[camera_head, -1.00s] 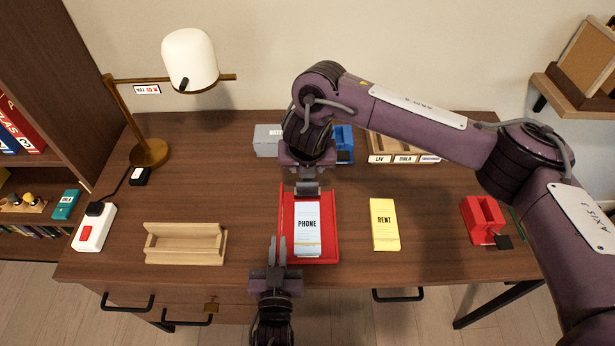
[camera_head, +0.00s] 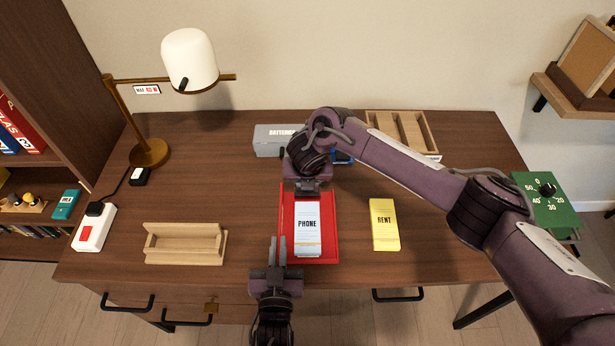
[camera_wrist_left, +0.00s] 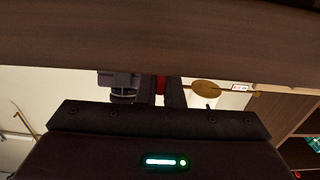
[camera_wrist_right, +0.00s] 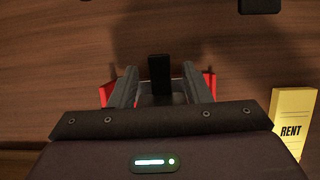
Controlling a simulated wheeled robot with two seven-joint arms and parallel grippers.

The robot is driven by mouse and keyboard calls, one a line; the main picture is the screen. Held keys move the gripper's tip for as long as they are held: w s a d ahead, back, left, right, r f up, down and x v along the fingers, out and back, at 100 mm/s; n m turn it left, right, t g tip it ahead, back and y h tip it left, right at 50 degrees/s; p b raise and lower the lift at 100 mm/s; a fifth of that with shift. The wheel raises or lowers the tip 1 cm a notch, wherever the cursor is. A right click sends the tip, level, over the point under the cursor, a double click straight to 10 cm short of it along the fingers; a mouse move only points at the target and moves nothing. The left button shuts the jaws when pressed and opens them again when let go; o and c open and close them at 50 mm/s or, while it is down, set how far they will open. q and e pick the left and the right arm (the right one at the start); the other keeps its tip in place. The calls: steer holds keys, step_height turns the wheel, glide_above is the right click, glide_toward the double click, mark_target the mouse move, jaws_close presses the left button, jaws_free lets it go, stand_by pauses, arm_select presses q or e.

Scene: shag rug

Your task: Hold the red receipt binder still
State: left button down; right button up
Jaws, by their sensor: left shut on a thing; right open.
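The red receipt binder (camera_head: 330,250) lies open on the desk with a white PHONE slip (camera_head: 307,240) in it. My left gripper (camera_head: 277,243) is shut on the binder's left edge; a bit of red shows between its fingers in the left wrist view (camera_wrist_left: 161,86). My right gripper (camera_head: 307,190) is at the binder's far end, above the top of the slip, and hides that end. In the right wrist view its fingers (camera_wrist_right: 160,88) are apart, with a dark upright piece (camera_wrist_right: 160,70) between them and red binder parts on both sides.
A yellow RENT pad (camera_head: 385,225) lies to the right of the binder, a wooden holder (camera_head: 186,245) to the left. Behind are a grey battery box (camera_head: 272,141) and a wooden tray (camera_head: 425,135). A lamp (camera_head: 150,153) stands at the left. Clear desk lies between the holder and binder.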

steer(key=shift+c, duration=0.2)
jaws_close()
steer(key=t, duration=0.3)
steer(key=shift+s+d+r, duration=0.1)
steer(key=shift+s+r, duration=0.15)
steer(key=shift+s, duration=0.15)
steer(key=t, duration=0.2)
steer(key=s+t, duration=0.1)
steer(key=shift+r+t, duration=0.1)
steer(key=shift+t, duration=0.3)
steer(key=shift+s+a+t, duration=0.25)
steer(key=shift+s+t, duration=0.2)
steer(key=shift+t, duration=0.55)
steer(key=shift+s+d+f+t, duration=0.1)
steer(key=shift+s+f+t, duration=0.2)
steer(key=shift+t, duration=0.7)
